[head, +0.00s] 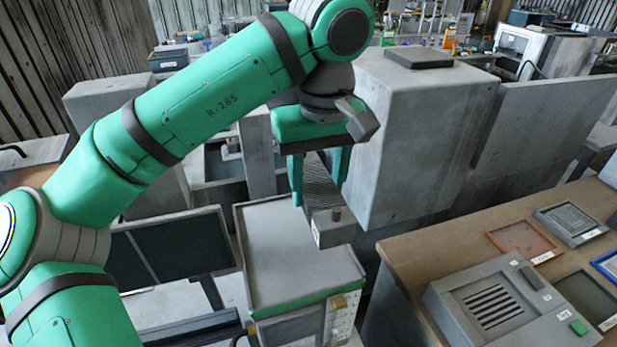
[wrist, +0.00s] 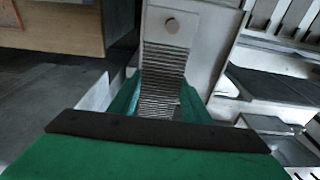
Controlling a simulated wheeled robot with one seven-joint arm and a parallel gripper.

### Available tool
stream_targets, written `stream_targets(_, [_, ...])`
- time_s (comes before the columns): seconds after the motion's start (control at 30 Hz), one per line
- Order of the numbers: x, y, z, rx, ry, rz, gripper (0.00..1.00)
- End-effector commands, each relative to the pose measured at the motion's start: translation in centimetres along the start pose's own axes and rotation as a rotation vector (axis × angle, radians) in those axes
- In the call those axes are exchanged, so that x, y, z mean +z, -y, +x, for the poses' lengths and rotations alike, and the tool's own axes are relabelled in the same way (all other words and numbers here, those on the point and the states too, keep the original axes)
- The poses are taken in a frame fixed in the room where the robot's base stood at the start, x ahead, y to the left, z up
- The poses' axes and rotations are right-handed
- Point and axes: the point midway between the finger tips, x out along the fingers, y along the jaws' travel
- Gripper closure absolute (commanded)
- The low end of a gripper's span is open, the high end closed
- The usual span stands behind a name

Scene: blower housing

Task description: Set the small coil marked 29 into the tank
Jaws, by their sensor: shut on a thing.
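My gripper (head: 318,185) points down, shut on the small coil (head: 318,178), a dark ribbed body between its two green fingers. A grey end block with a round knob (head: 335,215) shows at the coil's near end and appears to be part of it. In the wrist view the ribs (wrist: 162,88) lie between the fingers (wrist: 160,100), with the block and knob above them. The coil hangs beside the upper right edge of a grey cabinet (head: 290,245). The number 29 cannot be read. I cannot tell for sure which thing is the tank.
A tall concrete block (head: 415,130) stands close right of my gripper. A wooden table (head: 405,250) at right carries a slotted grey panel (head: 500,305) and several framed trays. An open-topped grey box (head: 222,160) lies behind my arm. A dark screen (head: 180,245) stands left.

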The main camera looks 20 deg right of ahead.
Motion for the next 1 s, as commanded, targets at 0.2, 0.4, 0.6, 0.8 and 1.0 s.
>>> stream_targets(0.2, [0.0, 0.6, 1.2, -0.001, 0.0, -0.011, 0.92])
stream_targets(0.4, [0.1, 0.8, 2.8, -0.001, 0.0, -0.015, 0.92])
stream_targets(0.6, [0.4, 0.3, 4.0, -0.001, -0.001, -0.006, 0.92])
stream_targets(0.8, [0.5, 0.1, 4.2, 0.0, -0.001, -0.003, 0.92])
stream_targets(1.0, [0.5, 0.2, 4.3, 0.0, 0.0, -0.005, 0.92])
